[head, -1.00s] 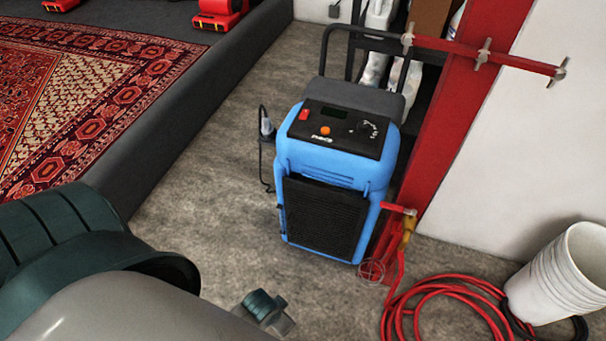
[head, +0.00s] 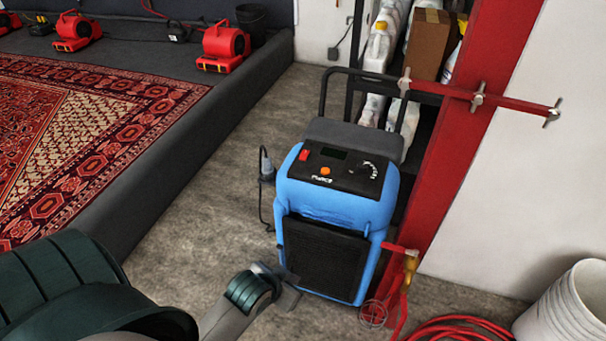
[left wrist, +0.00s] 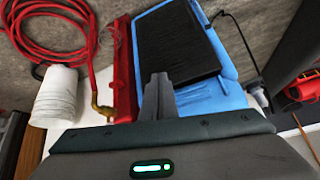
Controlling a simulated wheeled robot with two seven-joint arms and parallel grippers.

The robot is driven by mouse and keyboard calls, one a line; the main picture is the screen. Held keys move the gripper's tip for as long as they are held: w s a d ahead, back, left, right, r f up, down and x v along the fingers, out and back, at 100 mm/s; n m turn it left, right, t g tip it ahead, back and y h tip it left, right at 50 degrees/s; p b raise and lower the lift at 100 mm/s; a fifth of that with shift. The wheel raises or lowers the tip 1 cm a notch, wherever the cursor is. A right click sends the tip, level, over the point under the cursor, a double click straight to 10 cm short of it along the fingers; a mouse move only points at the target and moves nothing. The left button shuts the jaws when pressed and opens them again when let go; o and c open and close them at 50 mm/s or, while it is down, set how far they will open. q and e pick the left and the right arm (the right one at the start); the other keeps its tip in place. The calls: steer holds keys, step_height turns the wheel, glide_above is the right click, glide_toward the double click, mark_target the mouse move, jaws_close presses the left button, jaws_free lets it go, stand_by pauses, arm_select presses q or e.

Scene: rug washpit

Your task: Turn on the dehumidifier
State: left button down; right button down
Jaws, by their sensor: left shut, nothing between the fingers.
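The dehumidifier (head: 330,208) is a blue upright unit with a black front grille and a black top handle, standing on the concrete floor. Its black top panel holds a red switch (head: 304,155), a dark display (head: 333,152), an orange button (head: 325,171) and a dial (head: 367,167). My left gripper (head: 292,283) is low in front of the unit's lower left, shut and empty. In the left wrist view, the shut fingers (left wrist: 157,82) overlap the blue body (left wrist: 205,97) beside the grille; I cannot tell whether they touch. The panel is hidden there. My right gripper is not in view.
A red post (head: 478,125) with clamp bars stands right of the unit. A coiled red hose (head: 460,328) and stacked white buckets (head: 570,312) are at the lower right. A grey raised edge (head: 150,170) with a rug (head: 90,140) and red blowers (head: 222,45) lies left.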

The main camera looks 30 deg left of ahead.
mark_target(303, 158)
arm_select(q)
steer(key=w+a+r+n+t+y, duration=0.1)
steer(key=w+a+r+t, duration=0.2)
steer(key=w+a, duration=0.3)
steer(key=w+a+r+n+t+y, duration=0.1)
steer(key=w+a+r+t, duration=0.2)
steer(key=w, duration=0.8)
steer(key=w+a+r+n+t+y, duration=0.1)
steer(key=w+a+r+t, duration=0.2)
steer(key=w+a+r, duration=0.4)
steer(key=shift+w+a+n+y, duration=0.3)
steer(key=shift+w+a+n, duration=0.1)
steer(key=shift+w+a, duration=0.5)
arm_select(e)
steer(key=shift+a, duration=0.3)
arm_select(q)
steer(key=shift+w, duration=0.1)
